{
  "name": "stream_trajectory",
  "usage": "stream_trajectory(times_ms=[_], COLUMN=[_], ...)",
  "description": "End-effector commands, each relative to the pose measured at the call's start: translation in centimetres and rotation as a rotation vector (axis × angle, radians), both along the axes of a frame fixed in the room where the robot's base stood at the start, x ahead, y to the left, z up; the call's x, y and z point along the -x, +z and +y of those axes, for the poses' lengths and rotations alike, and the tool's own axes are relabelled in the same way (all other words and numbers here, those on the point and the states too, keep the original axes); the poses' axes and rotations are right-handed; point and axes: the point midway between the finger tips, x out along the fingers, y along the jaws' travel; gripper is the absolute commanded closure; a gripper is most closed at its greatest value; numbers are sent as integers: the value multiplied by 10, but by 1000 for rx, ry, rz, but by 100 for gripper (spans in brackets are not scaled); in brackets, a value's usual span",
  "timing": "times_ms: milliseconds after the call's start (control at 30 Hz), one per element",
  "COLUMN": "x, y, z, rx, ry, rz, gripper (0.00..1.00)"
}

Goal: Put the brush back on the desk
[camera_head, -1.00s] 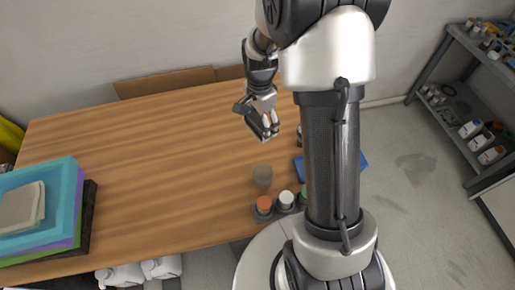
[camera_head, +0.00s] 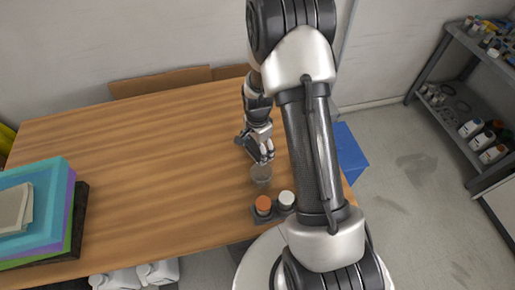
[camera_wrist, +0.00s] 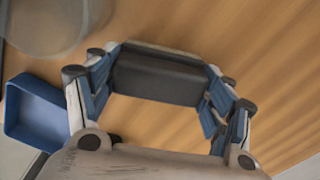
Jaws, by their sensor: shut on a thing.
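My gripper (camera_head: 262,157) is over the right part of the wooden desk (camera_head: 150,150), just behind a clear cup. In the wrist view my gripper (camera_wrist: 160,88) has its fingers apart, with a dark grey block (camera_wrist: 158,78) spanning between them. I take this block to be the brush, held between the fingers; no bristles show. In the head view the brush cannot be made out at the fingertips. The desk is bare under the gripper in the wrist view.
A clear cup (camera_head: 261,174) stands close to my gripper. In front are orange-capped (camera_head: 263,204) and white-capped (camera_head: 286,198) jars. A blue bin (camera_head: 349,153) is at the desk's right side. Stacked coloured trays (camera_head: 50,190) are at the left. The desk's middle is clear.

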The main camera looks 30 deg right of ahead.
Motion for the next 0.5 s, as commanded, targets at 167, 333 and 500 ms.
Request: stream_trajectory(times_ms=[167, 333, 500], x=[0, 0, 0], y=[1, -2, -1], z=[0, 0, 0], rx=[0, 0, 0], ry=[0, 0, 0], rz=[-1, -1, -1], gripper=[48, 20, 9])
